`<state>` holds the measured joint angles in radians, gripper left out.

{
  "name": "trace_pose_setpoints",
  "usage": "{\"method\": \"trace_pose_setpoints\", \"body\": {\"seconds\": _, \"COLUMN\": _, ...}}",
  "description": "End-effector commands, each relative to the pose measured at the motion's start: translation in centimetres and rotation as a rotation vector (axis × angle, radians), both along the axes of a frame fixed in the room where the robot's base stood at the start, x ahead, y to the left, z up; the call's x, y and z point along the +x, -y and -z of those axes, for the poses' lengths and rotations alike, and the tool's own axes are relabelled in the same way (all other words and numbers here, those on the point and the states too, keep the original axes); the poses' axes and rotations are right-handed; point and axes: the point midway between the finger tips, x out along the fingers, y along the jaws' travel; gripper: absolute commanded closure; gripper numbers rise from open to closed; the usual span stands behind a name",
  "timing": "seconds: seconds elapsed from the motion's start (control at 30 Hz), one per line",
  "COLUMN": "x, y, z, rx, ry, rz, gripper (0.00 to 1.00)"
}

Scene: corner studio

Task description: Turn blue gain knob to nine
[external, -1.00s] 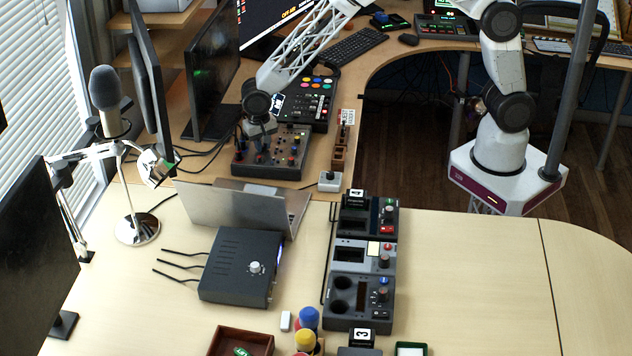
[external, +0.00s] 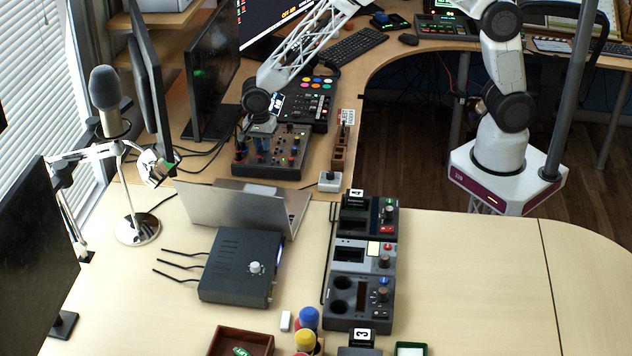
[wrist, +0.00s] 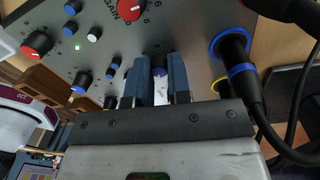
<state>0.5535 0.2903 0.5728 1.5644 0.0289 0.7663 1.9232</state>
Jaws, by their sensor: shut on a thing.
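The grey mixer panel (external: 285,160) lies on the back desk and carries several knobs and plugs. My gripper (external: 262,148) reaches down onto it from above. In the wrist view, my gripper (wrist: 160,78) has its two blue fingers shut around a blue-capped knob (wrist: 160,65), one finger on each side. The fingers hide most of this knob, so its pointer and number scale cannot be read. A red knob (wrist: 130,8) with a GAIN label and numbers sits just above it in the picture. Other blue knobs (wrist: 82,80) stand to the left.
Black plugs with blue and yellow rings (wrist: 233,50) and their thick cables stand close to the right of my gripper. A red knob (wrist: 38,44) is at the far left. A laptop (external: 240,207) stands in front of the mixer, with monitors (external: 212,75) behind left.

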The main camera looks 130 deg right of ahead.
Motion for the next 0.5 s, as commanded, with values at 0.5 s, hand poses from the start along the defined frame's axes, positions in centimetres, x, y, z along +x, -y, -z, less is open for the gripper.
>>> {"method": "trace_pose_setpoints", "body": {"seconds": 0.5, "x": 0.03, "y": -0.04, "z": -0.03, "rx": 0.0, "ry": 0.001, "rz": 0.024, "gripper": 0.8}}
